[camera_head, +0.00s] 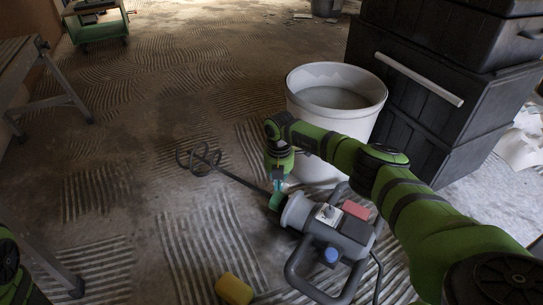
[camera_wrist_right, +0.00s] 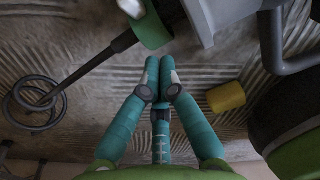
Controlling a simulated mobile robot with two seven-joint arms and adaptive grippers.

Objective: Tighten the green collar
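The mixer (camera_head: 325,228) lies on the floor with its grey body and handles at the right and its thin shaft ending in a looped paddle (camera_head: 199,158) at the left. The green collar (camera_head: 275,201) sits where the shaft meets the body; it also shows at the top of the right wrist view (camera_wrist_right: 153,27). My right gripper (camera_head: 280,186) is just beside the collar. In the wrist view its teal fingers (camera_wrist_right: 159,63) meet at the tips with nothing visible between them, just short of the collar. My left gripper is out of view.
A white bucket (camera_head: 304,108) stands behind the mixer, and black crates (camera_head: 425,115) are stacked at the right. A yellow block (camera_head: 234,289) lies in front; it also shows in the wrist view (camera_wrist_right: 226,97). The ridged floor left of the shaft is clear.

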